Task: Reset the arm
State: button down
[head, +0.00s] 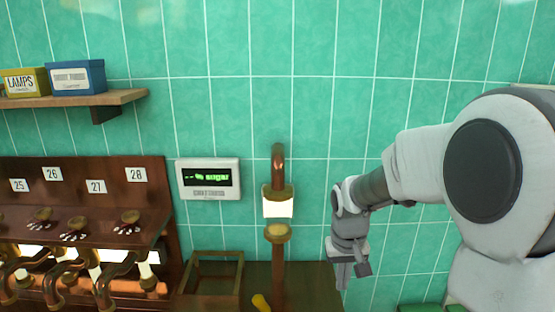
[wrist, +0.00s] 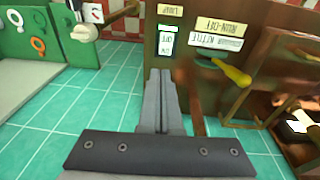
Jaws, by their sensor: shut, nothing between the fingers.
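My gripper (head: 343,278) hangs pointing down at the end of my arm, right of the copper pipe, in front of the green tiled wall. In the wrist view its two fingers (wrist: 160,82) lie together, with nothing between them. They appear in front of a brown wooden cabinet (wrist: 150,50); I cannot tell how far apart they are. My arm is bent at the right of the head view.
A copper pipe (head: 277,265) stands left of my gripper. A yellow-handled lever (wrist: 230,73) sits by labels on the cabinet. A display box (head: 208,193) and a shelf (head: 120,97) are on the wall. Numbered taps (head: 75,210) stand left. Green tiled floor (wrist: 110,92) is clear.

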jog(key=s+r+t, duration=0.2)
jog(key=s+r, duration=0.4)
jog(key=s, duration=0.4)
jog(key=s+r+t, duration=0.2)
jog(key=s+r, duration=0.4)
jog(key=s, duration=0.4)
jog(key=shift+s+a+r+y, duration=0.25)
jog(key=shift+s+y, duration=0.05)
jog(key=shift+s, duration=0.05)
jog(key=shift+a, duration=0.1)
